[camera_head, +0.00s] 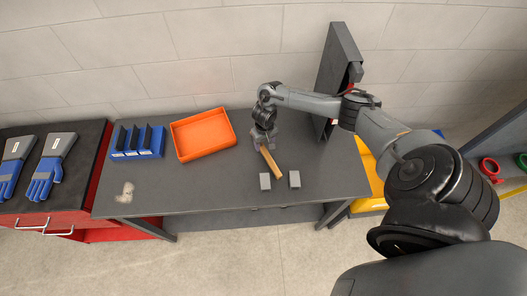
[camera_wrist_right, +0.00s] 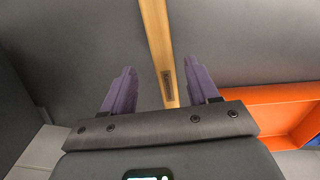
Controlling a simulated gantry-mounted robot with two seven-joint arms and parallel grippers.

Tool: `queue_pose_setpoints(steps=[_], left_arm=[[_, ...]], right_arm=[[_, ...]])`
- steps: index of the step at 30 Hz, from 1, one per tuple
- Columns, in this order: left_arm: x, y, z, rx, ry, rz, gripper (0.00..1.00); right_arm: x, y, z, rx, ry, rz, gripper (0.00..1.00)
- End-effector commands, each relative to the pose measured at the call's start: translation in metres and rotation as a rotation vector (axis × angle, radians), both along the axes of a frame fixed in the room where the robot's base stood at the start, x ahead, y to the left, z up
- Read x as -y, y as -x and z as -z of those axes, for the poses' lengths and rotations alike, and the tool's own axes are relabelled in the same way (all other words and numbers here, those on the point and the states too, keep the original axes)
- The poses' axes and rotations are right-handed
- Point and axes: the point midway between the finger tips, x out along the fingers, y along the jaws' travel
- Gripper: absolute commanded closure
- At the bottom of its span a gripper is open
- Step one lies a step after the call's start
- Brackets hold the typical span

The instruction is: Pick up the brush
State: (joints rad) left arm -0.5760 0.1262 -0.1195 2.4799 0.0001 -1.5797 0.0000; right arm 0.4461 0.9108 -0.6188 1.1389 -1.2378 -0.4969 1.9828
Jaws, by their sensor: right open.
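The brush (camera_head: 271,162) shows as a long light-wood bar lying at a slant on the grey table (camera_head: 220,193), right of the orange tray. My right gripper (camera_head: 260,144) is over its far end. In the right wrist view the wooden brush (camera_wrist_right: 157,40) runs between the two spread purple fingers of my right gripper (camera_wrist_right: 159,68), with a gap on each side. A dark mark shows on the wood near the palm. The gripper is open and empty. I cannot make out bristles. My left gripper is not in view.
A dark upright panel (camera_head: 337,75) stands at the table's right back.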

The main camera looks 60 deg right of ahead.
Motion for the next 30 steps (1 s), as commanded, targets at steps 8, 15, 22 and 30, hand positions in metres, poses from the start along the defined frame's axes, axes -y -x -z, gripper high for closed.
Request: queue_pose_setpoints(steps=[8,15,22,30], left_arm=[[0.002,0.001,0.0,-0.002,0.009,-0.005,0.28],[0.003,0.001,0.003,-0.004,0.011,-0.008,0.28],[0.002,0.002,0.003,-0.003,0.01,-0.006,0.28],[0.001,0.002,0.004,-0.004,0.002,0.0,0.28]], right_arm=[[-0.004,-0.002,0.028,-0.002,-0.001,0.0,0.4],[-0.004,-0.002,0.051,0.001,-0.001,-0.002,0.4],[-0.004,-0.002,0.052,0.001,-0.001,-0.003,0.4],[-0.004,-0.002,0.052,0.0,0.0,-0.002,0.74]])
